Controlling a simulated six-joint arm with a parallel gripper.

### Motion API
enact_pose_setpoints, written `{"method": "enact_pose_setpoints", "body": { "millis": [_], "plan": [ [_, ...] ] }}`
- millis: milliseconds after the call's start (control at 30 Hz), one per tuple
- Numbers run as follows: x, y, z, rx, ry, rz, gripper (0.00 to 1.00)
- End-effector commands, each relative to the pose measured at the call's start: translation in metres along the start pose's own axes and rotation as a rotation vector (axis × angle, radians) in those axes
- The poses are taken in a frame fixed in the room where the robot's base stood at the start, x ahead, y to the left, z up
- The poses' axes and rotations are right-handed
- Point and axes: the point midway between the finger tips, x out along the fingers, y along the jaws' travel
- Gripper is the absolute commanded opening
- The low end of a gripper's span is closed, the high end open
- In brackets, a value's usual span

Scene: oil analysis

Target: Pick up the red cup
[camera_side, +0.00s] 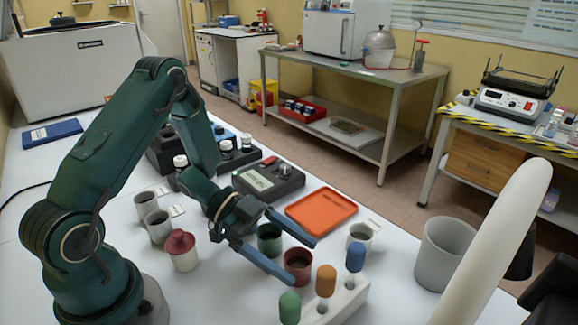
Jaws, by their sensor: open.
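The dark red cup (298,267) stands upright on the white table, right of the dark green cup (269,241). My gripper (303,262) reaches in from the left with its jaws open. In the picture, one finger passes behind the red cup and the other in front of it and to its left. The view does not show clearly whether the fingers touch the cup or how high above the table they are.
A white rack (345,302) with green, orange and blue capped items stands close in front of the red cup. A grey cup (360,236) and orange tray (322,208) are behind.

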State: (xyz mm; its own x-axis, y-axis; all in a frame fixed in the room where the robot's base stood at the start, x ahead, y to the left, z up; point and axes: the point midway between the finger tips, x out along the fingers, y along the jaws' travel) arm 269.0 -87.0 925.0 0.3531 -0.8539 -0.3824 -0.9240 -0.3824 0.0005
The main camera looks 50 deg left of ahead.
Motion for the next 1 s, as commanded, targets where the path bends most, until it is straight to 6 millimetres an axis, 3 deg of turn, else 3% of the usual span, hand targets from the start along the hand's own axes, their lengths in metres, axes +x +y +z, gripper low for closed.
{"method": "enact_pose_setpoints", "body": {
  "millis": [167, 400, 767, 1000],
  "plan": [
    [0.0, 0.0, 0.0, 0.0, 0.0, 0.0, 0.93],
    [0.0, 0.0, 0.0, 0.001, 0.0, 0.0, 0.02],
    [-0.001, 0.0, -0.002, 0.002, 0.0, 0.0, 0.02],
    [-0.008, 0.0, -0.018, 0.005, 0.0, -0.001, 0.02]
  ]
}}
